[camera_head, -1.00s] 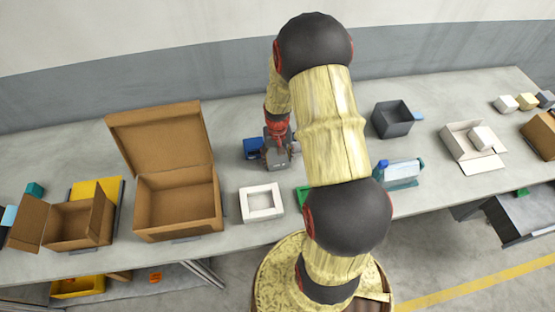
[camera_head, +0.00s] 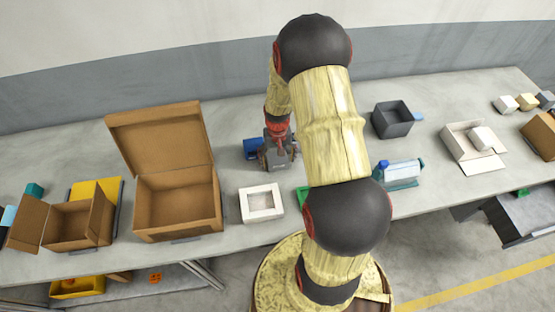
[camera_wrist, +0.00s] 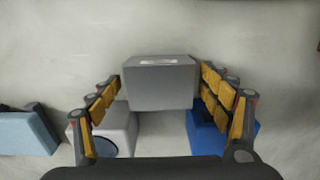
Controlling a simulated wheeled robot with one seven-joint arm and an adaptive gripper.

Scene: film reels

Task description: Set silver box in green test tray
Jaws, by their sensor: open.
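A grey, silver-looking box (camera_wrist: 158,88) with a pale label on top sits between the fingers of my gripper (camera_wrist: 160,78) in the wrist view. The fingers are spread on both sides of it, and I cannot tell whether they touch it. In the head view my gripper (camera_head: 278,152) is low over the table's middle, and the box cannot be made out clearly there. A green piece (camera_head: 302,196), possibly the green test tray, shows at the table's front; my arm hides most of it.
A white square frame (camera_head: 261,203) lies in front of the gripper. An open cardboard box (camera_head: 177,203) is to the left, a dark grey bin (camera_head: 392,119) to the right.

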